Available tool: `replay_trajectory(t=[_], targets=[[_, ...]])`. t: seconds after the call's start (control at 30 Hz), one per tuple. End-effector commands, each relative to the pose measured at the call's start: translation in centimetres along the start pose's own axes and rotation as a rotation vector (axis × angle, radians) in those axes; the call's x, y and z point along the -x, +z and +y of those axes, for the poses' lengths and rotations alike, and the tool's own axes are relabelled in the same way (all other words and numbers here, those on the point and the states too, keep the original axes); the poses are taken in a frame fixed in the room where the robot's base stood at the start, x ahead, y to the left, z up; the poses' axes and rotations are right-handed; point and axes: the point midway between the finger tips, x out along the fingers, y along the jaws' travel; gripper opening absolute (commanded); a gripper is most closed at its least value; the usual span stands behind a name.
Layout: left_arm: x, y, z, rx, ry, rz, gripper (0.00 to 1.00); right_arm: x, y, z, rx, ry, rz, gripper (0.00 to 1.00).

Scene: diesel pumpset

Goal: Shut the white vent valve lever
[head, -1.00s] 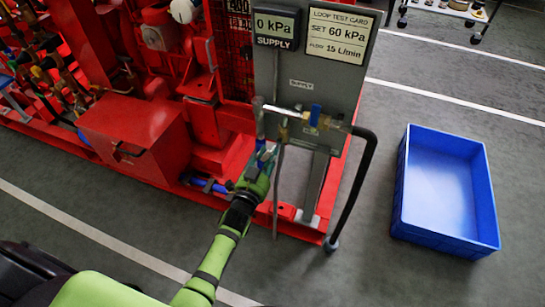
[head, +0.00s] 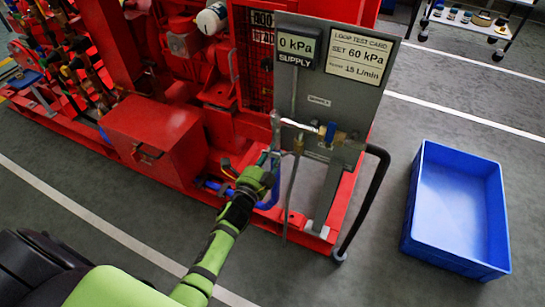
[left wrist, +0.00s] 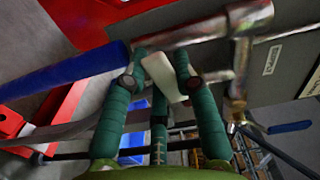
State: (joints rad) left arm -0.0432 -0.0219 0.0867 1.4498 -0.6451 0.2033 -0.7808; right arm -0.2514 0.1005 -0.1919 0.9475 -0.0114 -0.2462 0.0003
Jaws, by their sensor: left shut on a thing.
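The white vent valve lever (left wrist: 164,76) shows in the left wrist view as a short pale bar below a metal pipe. The teal fingers of my left gripper (left wrist: 160,68) stand on both sides of it and are shut on it. The hand mostly hides the white lever there. My right gripper is not in view.
A second valve with a blue handle (head: 331,131) sits right of the hand on the pipe. A blue hose (left wrist: 60,76) passes close left of the fingers. An empty blue crate (head: 457,205) stands on the floor at right.

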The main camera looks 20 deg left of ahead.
Motion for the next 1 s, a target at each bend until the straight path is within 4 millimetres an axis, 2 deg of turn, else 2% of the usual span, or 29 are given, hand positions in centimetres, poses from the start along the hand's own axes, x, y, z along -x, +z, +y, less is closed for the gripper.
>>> replay_trajectory(t=[0.3, 0.83, 0.87, 0.9, 1.0], targets=[[-0.08, 0.05, -0.98, -0.119, -0.003, -0.001, 0.0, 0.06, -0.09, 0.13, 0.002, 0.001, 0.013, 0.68], [-0.09, 0.02, -1.1, -0.14, -0.004, 0.0, 0.0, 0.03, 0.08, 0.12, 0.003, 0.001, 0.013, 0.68], [-0.09, 0.02, -1.1, -0.139, -0.004, 0.0, 0.36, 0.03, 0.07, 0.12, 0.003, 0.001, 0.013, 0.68], [-0.09, 0.02, -1.09, -0.139, -0.004, 0.0, 0.52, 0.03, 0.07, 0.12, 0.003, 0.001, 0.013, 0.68], [-0.07, 0.02, -1.05, -0.139, -0.003, 0.0, 0.54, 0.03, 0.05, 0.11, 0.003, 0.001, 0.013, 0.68]])
